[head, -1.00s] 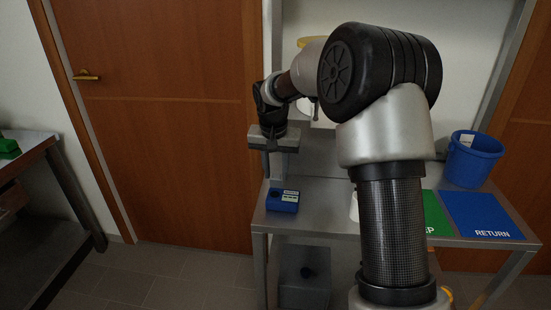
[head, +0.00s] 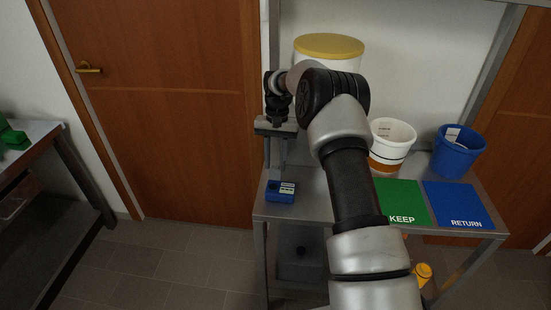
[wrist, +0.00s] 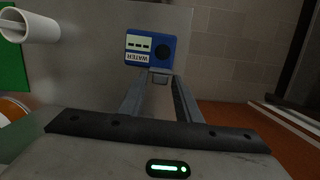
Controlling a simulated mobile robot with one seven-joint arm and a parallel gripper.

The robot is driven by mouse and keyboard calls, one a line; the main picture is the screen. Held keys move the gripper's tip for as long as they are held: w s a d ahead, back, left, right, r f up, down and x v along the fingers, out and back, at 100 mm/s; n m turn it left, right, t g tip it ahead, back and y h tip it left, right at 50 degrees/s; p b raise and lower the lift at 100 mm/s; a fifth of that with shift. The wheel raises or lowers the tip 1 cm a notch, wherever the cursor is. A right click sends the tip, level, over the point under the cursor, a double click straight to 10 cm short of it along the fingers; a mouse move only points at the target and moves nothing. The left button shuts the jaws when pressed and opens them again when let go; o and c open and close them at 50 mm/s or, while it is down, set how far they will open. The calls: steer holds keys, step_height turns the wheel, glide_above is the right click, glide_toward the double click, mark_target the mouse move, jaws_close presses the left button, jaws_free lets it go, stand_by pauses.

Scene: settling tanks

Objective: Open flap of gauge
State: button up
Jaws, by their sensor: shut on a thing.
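The gauge (head: 280,192) is a small blue box with a pale label, lying near the left front of the grey metal table. In the wrist view the gauge (wrist: 150,49) shows a label reading WATER and a dark round spot. My gripper (head: 275,163) points down, just behind the gauge in the head view. In the wrist view my gripper (wrist: 161,76) has its fingertips at the gauge's edge, on both sides of a small grey piece (wrist: 160,78). I cannot tell whether this piece is the flap or how far it stands open.
A green KEEP mat (head: 402,203) and a blue RETURN mat (head: 459,204) lie on the table's right. Behind them stand a white bucket (head: 391,146) and a blue bucket (head: 459,150). A yellow-lidded tub (head: 329,48) is behind my arm.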

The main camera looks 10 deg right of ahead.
steer(key=o, duration=0.8)
step_height(320, 180, up, 17)
steer(key=w+p, duration=0.2)
steer(key=shift+w+d, duration=0.3)
steer(key=shift+d, duration=0.15)
steer(key=shift+r, duration=0.1)
